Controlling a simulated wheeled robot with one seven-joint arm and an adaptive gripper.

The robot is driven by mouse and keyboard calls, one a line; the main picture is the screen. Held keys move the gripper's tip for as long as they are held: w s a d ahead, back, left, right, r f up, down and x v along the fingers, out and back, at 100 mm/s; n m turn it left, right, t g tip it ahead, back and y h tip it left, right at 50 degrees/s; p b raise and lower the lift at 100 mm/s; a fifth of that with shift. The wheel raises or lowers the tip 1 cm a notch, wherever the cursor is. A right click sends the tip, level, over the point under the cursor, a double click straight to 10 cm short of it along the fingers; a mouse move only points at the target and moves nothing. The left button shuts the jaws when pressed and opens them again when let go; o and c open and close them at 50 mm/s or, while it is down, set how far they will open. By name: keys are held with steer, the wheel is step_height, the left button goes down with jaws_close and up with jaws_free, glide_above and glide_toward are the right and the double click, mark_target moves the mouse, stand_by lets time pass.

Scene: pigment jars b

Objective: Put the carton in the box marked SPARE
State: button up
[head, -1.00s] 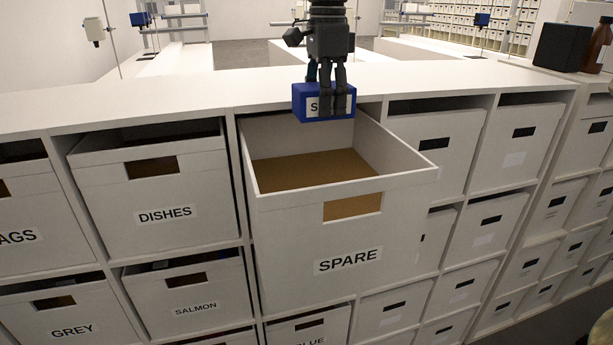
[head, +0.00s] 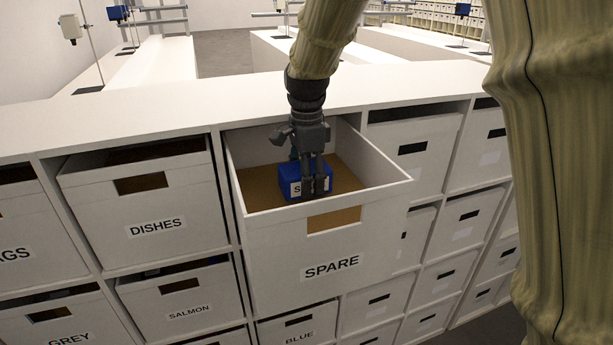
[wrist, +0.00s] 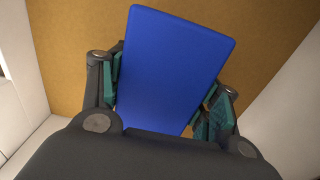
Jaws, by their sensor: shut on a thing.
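The blue carton (head: 296,178) with a white label is inside the walls of the box marked SPARE (head: 269,249), which is pulled out of its shelf. My gripper (head: 315,188) reaches down into the box and is shut on the carton. In the wrist view, the carton (wrist: 172,65) sits between the green-padded fingers of my gripper (wrist: 165,95), with the brown box floor (wrist: 80,40) beyond it. I cannot tell whether the carton touches the floor. The fingers cover part of its label.
A box marked DISHES (head: 130,205) is to the left, with a box marked SALMON (head: 180,300) below it. Other white boxes (head: 413,155) fill the shelf to the right. The white shelf top (head: 190,115) runs behind the open box and is clear.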

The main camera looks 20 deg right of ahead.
steer(key=shift+w+f, duration=0.15)
steer(key=shift+f, duration=0.55)
steer(key=o, duration=1.1)
steer(key=shift+f, duration=0.1)
steer(key=shift+c, duration=0.2)
steer(key=shift+r+b, duration=1.6)
steer(key=shift+r, duration=2.35)
